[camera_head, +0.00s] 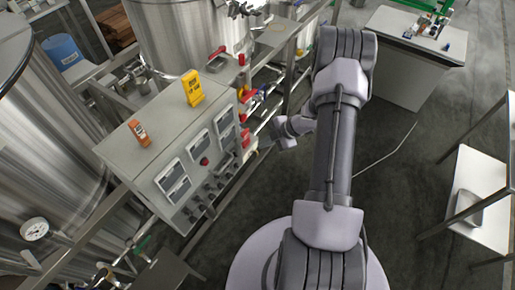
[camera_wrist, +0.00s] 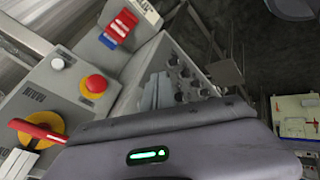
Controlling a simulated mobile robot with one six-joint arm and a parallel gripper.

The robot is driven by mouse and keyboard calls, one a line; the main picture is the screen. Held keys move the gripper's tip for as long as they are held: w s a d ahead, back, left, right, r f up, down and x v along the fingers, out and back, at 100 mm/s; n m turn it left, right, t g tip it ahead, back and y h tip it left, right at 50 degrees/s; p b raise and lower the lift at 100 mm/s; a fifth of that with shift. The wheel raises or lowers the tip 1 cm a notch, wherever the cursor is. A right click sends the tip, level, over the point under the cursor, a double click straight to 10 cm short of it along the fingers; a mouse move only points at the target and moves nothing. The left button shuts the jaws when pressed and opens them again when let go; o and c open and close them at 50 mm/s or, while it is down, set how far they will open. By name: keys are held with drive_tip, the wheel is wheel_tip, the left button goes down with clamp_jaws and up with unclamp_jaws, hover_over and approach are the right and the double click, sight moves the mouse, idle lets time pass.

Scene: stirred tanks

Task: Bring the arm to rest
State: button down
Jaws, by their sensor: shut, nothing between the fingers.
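My arm (camera_head: 333,150) rises from my base, bends at the elbow near the top of the head view and folds back down. My gripper (camera_head: 265,146) shows small beside the right side of the grey control box (camera_head: 166,139). It is shut and empty. Its fingers are too small to make out clearly.
Steel tanks (camera_head: 45,150) stand at left. A yellow device (camera_head: 192,88) and an orange device (camera_head: 139,132) lie on the control box. A red emergency button (camera_wrist: 96,84) is close in the wrist view. A white shelf (camera_head: 478,195) stands right; open floor lies between.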

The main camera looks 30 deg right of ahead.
drive_tip(key=w+d+r+m+t+h+b, duration=0.2)
drive_tip(key=w+d+r+m+h+b, duration=0.2)
drive_tip(key=w+r+b, duration=0.4)
drive_tip(key=s+a+r+m+h+b, duration=0.1)
drive_tip(key=a+r+m+h+b, duration=0.15)
drive_tip(key=r, duration=0.25)
drive_tip(key=s+a+r+m+h+b, duration=0.1)
drive_tip(key=a+r+m+h+b, duration=0.1)
drive_tip(key=r+m+b, duration=0.25)
drive_tip(key=s+a+f+m+y+b, duration=0.2)
drive_tip(key=s+a+m+b, duration=0.1)
drive_tip(key=s+a, duration=0.5)
drive_tip(key=s+a+f+m+g+y+b, duration=0.1)
drive_tip(key=s+a+f+m+b, duration=0.1)
drive_tip(key=s+a, duration=0.7)
drive_tip(key=s+a+f+m+g+y+b, duration=0.1)
drive_tip(key=s+a+m+y+b, duration=0.1)
drive_tip(key=s+a+m+b, duration=0.3)
drive_tip(key=s+a, duration=0.3)
drive_tip(key=shift+s+a+f+y, duration=0.15)
drive_tip(key=shift+a+f+y, duration=0.2)
drive_tip(key=shift+a+f, duration=0.05)
